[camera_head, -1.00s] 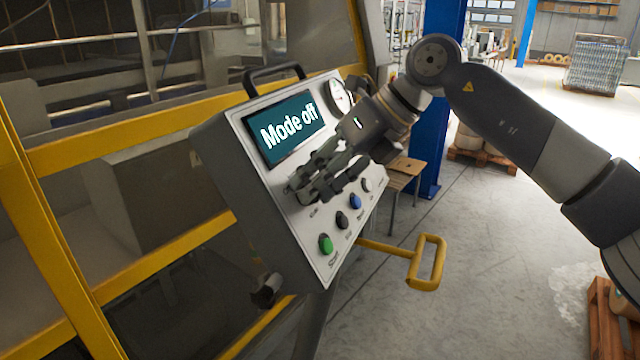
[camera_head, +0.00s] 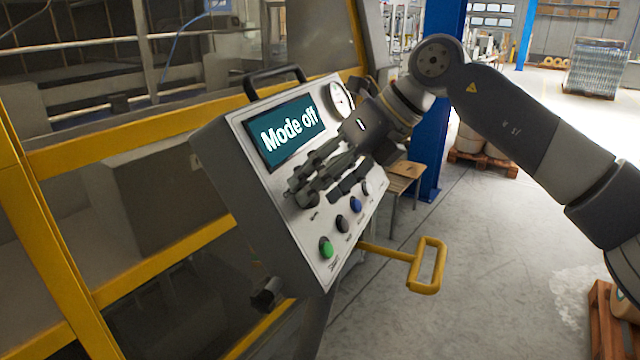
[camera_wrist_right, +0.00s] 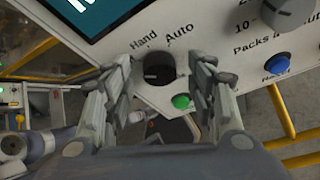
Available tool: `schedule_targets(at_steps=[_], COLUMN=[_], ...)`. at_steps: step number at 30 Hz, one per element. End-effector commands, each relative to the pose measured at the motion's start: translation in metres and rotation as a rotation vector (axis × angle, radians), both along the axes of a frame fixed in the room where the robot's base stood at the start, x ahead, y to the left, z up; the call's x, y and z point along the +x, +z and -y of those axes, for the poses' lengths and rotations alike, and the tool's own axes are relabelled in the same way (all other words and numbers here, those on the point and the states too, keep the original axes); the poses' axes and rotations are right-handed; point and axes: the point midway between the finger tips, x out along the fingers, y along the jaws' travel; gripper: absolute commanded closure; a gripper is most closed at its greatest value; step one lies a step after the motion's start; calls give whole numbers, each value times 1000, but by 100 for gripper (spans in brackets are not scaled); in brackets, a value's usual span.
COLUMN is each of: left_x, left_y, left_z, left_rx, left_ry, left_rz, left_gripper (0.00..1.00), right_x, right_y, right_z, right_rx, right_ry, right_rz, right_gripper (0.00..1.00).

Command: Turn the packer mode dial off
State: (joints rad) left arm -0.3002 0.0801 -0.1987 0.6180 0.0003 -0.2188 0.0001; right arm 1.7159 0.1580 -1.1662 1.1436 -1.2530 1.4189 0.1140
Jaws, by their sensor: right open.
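The control panel (camera_head: 220,165) stands tilted in front of me. Its screen (camera_head: 285,128) reads "Mode off". In the right wrist view the dark round mode dial (camera_wrist_right: 158,68) sits on the white panel face, below the labels "Hand" and "Auto". My right gripper (camera_head: 306,184) is at the panel face below the screen and partly covers the dial area in the head view. In the wrist view its open fingers (camera_wrist_right: 165,78) stand on either side of the dial, with visible gaps. Whether a finger touches the dial I cannot tell. My left gripper is out of view.
A green button (camera_head: 326,247), a blue button (camera_head: 355,204) and other dark controls line the panel's lower edge. A round gauge (camera_head: 341,97) is at its top right. A yellow handle (camera_head: 428,265) sticks out below. Yellow guard frame (camera_head: 130,150) stands to the left.

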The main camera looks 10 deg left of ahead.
Motion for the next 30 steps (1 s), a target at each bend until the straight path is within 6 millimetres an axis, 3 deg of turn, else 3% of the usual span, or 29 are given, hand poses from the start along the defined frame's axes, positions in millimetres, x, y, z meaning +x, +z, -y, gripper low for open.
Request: schedule_targets(at_steps=[15,21,30], left_x=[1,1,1], left_y=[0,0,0], left_z=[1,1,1], left_rx=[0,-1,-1], left_ry=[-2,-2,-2], left_rz=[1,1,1], left_gripper=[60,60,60], right_x=[1,1,1], right_y=[76,88,89], right_z=[63,73,74], right_rx=[2,0,1], right_ry=[-2,0,-1], right_rz=[2,2,2], right_gripper=[48,48,48])
